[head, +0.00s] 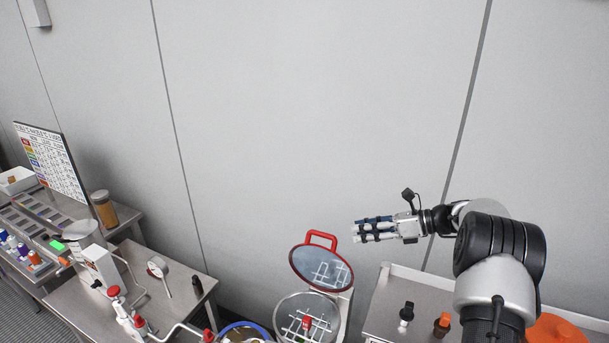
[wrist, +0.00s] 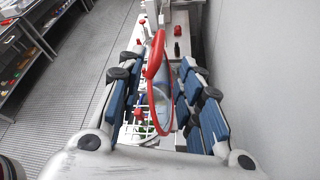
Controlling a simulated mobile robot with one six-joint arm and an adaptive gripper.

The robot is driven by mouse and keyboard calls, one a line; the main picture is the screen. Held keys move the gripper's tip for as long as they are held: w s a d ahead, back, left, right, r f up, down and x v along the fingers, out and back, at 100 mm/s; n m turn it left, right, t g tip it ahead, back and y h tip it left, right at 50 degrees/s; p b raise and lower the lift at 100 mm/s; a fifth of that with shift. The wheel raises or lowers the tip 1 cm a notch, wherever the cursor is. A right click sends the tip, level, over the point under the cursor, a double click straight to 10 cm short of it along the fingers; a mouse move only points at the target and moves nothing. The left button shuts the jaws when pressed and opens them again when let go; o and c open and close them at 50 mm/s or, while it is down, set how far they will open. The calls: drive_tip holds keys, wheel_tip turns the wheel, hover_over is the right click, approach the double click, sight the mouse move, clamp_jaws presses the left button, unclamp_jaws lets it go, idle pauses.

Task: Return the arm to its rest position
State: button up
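My gripper (head: 374,230) is held in the air in the head view, pointing left, above and to the right of a drum with a raised red-handled lid (head: 321,268). In the wrist view, my gripper (wrist: 163,105) has its blue-padded fingers spread apart with a clear gap between them. Nothing is held in the gap. The red-rimmed lid (wrist: 158,85) shows beyond the fingers, apart from them as far as I can tell. My arm reaches in from the lower right of the head view.
A steel table at the right carries a dark-capped bottle (head: 406,316) and an orange-topped bottle (head: 442,324). An orange object (head: 556,330) lies at the lower right. A steel table (head: 178,285) with equipment stands left. The wall (head: 320,110) is behind; the air above is clear.

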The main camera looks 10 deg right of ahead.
drive_tip(key=s+a+f+n+g+h+b, duration=0.2)
drive_tip(key=s+a+n+g+h+b, duration=0.3)
drive_tip(key=s+a+n+b, duration=1.05)
drive_tip(key=s+f+n+t+h+b, duration=0.1)
drive_tip(key=s+f+n+h+b, duration=0.2)
drive_tip(key=s, duration=0.9)
drive_tip(key=s+f+n+t+h+b, duration=0.2)
drive_tip(key=s+f+n+h+b, duration=0.2)
drive_tip(key=s+f+n+b, duration=0.4)
drive_tip(key=s+f+n, duration=0.1)
drive_tip(key=s+f, duration=0.3)
drive_tip(key=shift+a+f+b, duration=0.25)
drive_tip(key=shift+b, duration=0.05)
drive_tip(key=shift+d, duration=0.1)
